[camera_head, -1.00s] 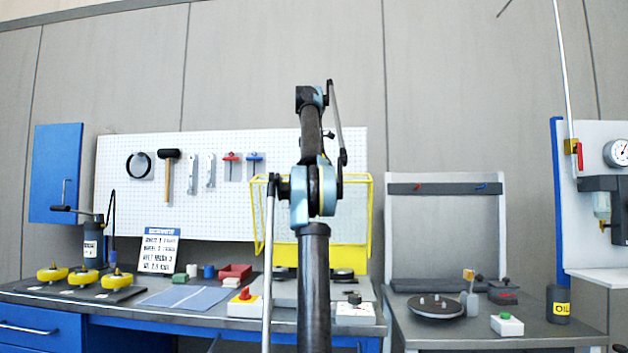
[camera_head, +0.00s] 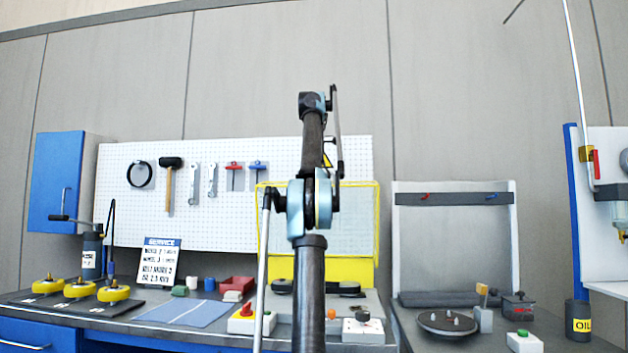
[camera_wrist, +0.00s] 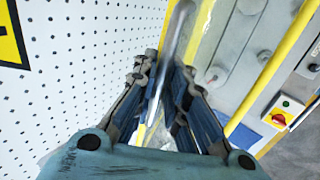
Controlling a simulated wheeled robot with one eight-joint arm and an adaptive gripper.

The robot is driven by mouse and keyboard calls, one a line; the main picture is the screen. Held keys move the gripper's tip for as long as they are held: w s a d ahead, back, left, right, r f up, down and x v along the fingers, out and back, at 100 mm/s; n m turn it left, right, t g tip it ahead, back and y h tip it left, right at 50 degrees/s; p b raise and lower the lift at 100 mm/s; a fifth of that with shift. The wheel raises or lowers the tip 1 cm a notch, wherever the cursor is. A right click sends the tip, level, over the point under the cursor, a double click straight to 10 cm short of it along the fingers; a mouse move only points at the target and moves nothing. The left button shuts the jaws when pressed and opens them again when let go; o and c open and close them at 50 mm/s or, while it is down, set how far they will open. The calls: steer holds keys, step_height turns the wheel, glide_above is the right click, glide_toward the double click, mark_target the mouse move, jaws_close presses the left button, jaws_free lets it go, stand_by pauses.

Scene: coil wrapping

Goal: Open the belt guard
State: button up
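The belt guard (camera_head: 378,215) is a yellow frame with a pale mesh or clear panel. In the head view it stands about upright behind my arm, over the grey machine, and my arm covers part of it. Yellow bars of the guard (camera_wrist: 268,75) slant across the wrist view. My gripper (camera_wrist: 163,78) shows in the wrist view, with its fingers close together and a narrow gap between the tips. A shiny grey bar runs in line with this gap; I cannot tell whether the fingers touch it. In the head view my gripper is hidden behind my arm.
The machine base (camera_head: 375,303) bears dark pulley parts (camera_head: 343,288). A red-and-yellow switch box (camera_head: 250,320) and a white box with a dark knob (camera_head: 363,328) stand in front. A pegboard with tools (camera_head: 215,225) is behind. Yellow wheels (camera_head: 80,289) stand at the left.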

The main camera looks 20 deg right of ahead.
steer(key=shift+s+d, duration=0.1)
steer(key=shift+d, duration=0.1)
steer(key=shift+v, duration=1.1)
steer(key=shift+s+a+r, duration=0.3)
steer(key=shift+s+r, duration=0.05)
steer(key=s+a, duration=0.5)
steer(key=s, duration=0.5)
steer(key=shift+f, duration=0.15)
stand_by(0.4)
steer(key=s+a+f+m+g+y, duration=0.15)
steer(key=s+a+f, duration=0.25)
steer(key=f, duration=0.6)
steer(key=s+a+f+m, duration=0.3)
steer(key=s+a+f, duration=0.1)
steer(key=f, duration=0.6)
steer(key=s+a+f+m, duration=0.2)
steer(key=s+a+f, duration=0.2)
steer(key=f, duration=0.5)
steer(key=s+a+f+m, duration=0.2)
steer(key=s+f, duration=0.5)
steer(key=f, duration=0.6)
steer(key=s+a+f+m+g+y, duration=0.1)
steer(key=s+a+f+m, duration=0.1)
steer(key=s+f, duration=0.5)
steer(key=s+a+f+m+g, duration=0.1)
steer(key=s+f, duration=0.6)
steer(key=f, duration=1.1)
steer(key=shift+s+a+f+m, duration=0.4)
steer(key=shift+a+m, duration=0.15)
steer(key=shift+a, duration=0.7)
